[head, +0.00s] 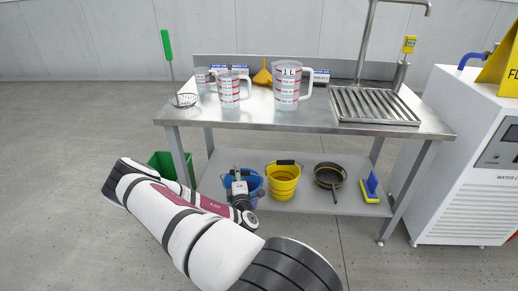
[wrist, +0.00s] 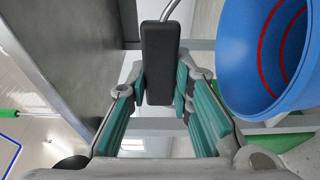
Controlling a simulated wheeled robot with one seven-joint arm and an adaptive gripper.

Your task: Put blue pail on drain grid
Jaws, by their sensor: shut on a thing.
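The blue pail (head: 247,183) is on the lower shelf at the left in the head view, partly hidden behind my gripper (head: 238,185). In the wrist view the blue pail (wrist: 270,55) shows at the upper right, with red rings inside. My gripper (wrist: 158,100) is shut on the pail's black handle grip (wrist: 160,62), which lies between the green finger pads. Whether the pail still touches the shelf I cannot tell. The drain grid (head: 374,104) is a slatted metal panel on the right of the steel table top, with nothing on it.
A yellow pail (head: 283,181), a dark pan (head: 329,176) and a blue-yellow brush (head: 371,187) stand on the lower shelf (head: 315,205). Measuring jugs (head: 287,88) and a strainer (head: 184,100) are on the steel table (head: 262,116). A tap (head: 364,40) rises behind the grid.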

